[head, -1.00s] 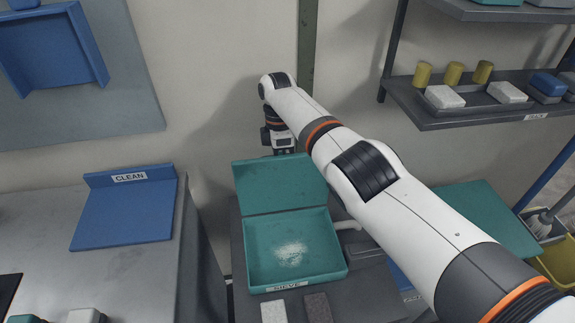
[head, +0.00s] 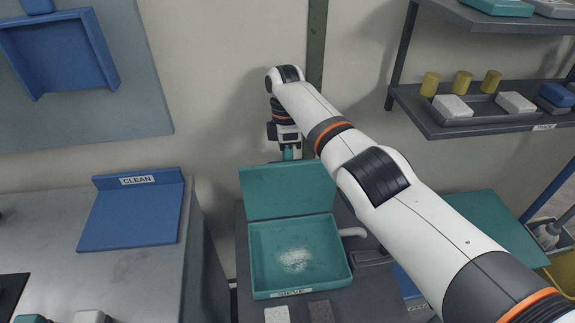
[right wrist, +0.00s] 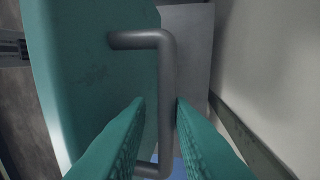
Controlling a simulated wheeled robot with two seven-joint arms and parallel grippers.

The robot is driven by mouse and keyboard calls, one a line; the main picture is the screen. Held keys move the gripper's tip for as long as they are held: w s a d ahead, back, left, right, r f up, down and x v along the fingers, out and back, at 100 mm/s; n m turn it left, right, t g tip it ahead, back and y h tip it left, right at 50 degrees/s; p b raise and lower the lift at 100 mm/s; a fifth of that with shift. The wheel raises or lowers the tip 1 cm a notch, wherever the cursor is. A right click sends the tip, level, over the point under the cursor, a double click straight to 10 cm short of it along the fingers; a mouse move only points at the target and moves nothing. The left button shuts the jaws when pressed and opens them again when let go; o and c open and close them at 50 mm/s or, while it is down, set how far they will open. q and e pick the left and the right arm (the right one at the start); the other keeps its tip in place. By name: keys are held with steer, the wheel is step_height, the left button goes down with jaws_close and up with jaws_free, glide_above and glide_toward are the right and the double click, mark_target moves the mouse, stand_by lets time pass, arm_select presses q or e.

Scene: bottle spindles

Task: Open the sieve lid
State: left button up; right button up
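The teal sieve box (head: 258,273), labelled SIEVE at its front, stands on a grey surface with white powder inside. Its teal sieve lid (head: 285,190) stands raised and open along the back edge of the box. My right gripper (head: 291,155) points down just behind the lid's top edge, and the lid hides its fingertips in the head view. In the right wrist view my teal fingers (right wrist: 160,103) are apart, with the lid's grey bar handle (right wrist: 167,85) showing in the gap between them. I cannot tell whether they touch it. My left gripper is not in view.
A white block (head: 277,315) and a dark block (head: 321,311) lie in front of the sieve. A blue CLEAN tray (head: 132,212) lies on the left table. Shelves (head: 470,122) with yellow cylinders stand at right. The wall is close behind my gripper.

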step_height(320, 180, up, 7)
steer(key=shift+f+b, duration=0.2)
steer(key=shift+b, duration=0.1)
